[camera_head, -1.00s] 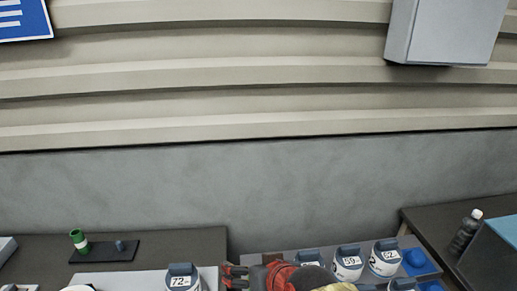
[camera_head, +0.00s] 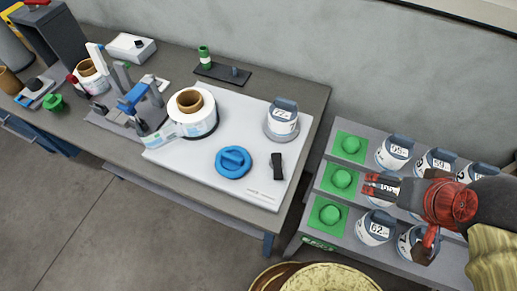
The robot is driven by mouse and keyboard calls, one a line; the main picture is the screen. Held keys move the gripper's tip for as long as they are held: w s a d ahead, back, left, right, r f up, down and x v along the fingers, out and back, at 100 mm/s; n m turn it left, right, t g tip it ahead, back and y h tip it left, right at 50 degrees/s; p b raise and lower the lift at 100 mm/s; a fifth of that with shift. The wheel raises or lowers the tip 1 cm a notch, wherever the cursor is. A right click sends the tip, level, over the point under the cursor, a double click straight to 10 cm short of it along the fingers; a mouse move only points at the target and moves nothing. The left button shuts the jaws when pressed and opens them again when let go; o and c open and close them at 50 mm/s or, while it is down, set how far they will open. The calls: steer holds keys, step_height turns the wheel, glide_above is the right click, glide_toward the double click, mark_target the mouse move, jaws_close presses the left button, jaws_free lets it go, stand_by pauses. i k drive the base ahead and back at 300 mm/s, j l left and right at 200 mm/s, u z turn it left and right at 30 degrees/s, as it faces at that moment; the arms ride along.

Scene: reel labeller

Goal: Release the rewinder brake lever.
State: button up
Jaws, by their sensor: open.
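A device at the left of the grey workbench bears a small label roll with a brown core (camera_head: 92,72). A small red-topped part (camera_head: 72,79) stands beside this roll; it may be the rewinder's brake lever, but it is too small to tell. A blue-and-grey labelling head (camera_head: 132,98) stands to the right of it. A large label roll (camera_head: 192,112) with a brown core lies on the white plate. My gripper (camera_head: 371,186) is open and empty, over the stepped rack at the right, far from the rewinder end of the bench.
The stepped rack (camera_head: 312,240) holds green pegs and several numbered reels. On the white plate (camera_head: 205,178) are a reel marked 72 (camera_head: 283,118), a blue knob (camera_head: 233,162) and a black part (camera_head: 277,166). Floor is clear at front left (camera_head: 110,240).

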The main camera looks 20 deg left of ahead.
mark_target(276, 162)
steer(key=j+u, duration=0.15)
steer(key=u, duration=0.3)
steer(key=k+j+u, duration=0.1)
steer(key=u, duration=0.35)
steer(key=i+j+z, duration=0.15)
steer(key=j+z, duration=0.25)
steer(key=l, duration=0.15)
